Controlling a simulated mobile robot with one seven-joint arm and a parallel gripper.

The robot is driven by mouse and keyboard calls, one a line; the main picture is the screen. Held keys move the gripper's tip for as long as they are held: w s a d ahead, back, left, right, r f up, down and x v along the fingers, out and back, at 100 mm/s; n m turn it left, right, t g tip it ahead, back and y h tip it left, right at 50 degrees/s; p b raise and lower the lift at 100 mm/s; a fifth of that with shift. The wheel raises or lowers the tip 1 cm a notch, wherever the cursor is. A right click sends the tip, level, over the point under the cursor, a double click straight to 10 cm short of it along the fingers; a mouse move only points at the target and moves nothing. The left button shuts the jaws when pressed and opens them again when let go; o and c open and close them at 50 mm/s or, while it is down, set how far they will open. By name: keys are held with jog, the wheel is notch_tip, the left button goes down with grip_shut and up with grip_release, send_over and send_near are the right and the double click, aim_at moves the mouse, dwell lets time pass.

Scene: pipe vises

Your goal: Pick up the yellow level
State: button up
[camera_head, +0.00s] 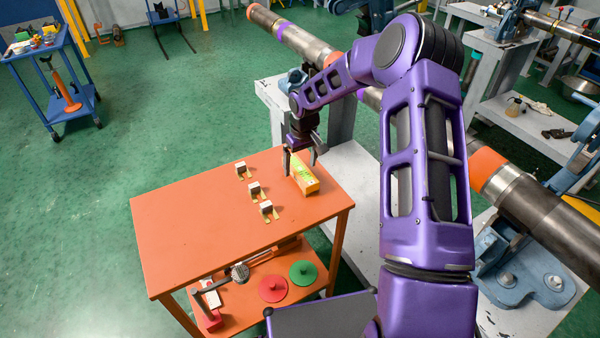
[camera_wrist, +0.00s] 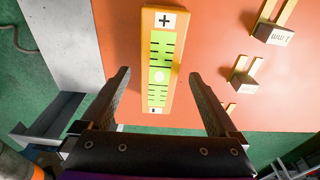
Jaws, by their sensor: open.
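The yellow level (camera_head: 303,175) lies on the orange table near its back right edge, in the head view. In the wrist view the level (camera_wrist: 158,62) has a green scale face with a plus mark at the far end and a minus mark at the near end. My gripper (camera_head: 299,160) is above the level, fingers pointing down. In the wrist view my gripper (camera_wrist: 160,85) is open, with one finger on each side of the level's near part. A gap shows between the level and each finger. How high the fingertips are above the table is hard to tell.
Several small blocks with yellow prongs (camera_head: 254,189) stand left of the level on the orange table (camera_head: 190,225). The table's left part is clear. A lower shelf holds a red disc (camera_head: 273,288) and a green disc (camera_head: 303,272). A large pipe (camera_head: 535,210) runs behind my arm.

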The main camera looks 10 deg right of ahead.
jog(key=shift+w+f, duration=0.2)
jog(key=shift+f, duration=1.05)
grip_shut()
